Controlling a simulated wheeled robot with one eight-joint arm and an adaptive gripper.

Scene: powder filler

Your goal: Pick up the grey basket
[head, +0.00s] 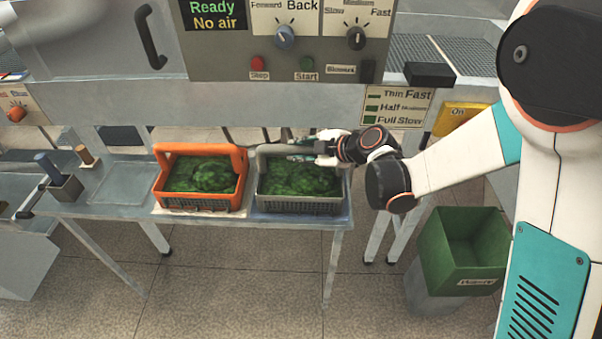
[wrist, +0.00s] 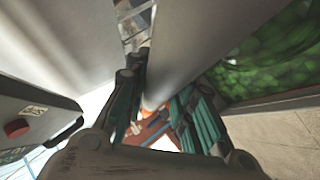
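The grey basket (head: 302,207) stands upright on the metal table, filled with green leafy-looking contents. Its raised grey handle runs along its far side. My gripper (head: 318,152) is at the handle's right part, reaching in from the right. In the wrist view the grey basket's handle (wrist: 205,50) passes between the two fingers of my gripper (wrist: 165,95). The fingers are spread around the bar, with a gap visible between them. Whether a finger touches the bar is hard to tell. The gripper partly hides the handle in the head view.
An orange basket (head: 200,202) with similar green contents stands close on the left. The control panel (head: 290,62) hangs above and behind the baskets. The table's front edge is clear.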

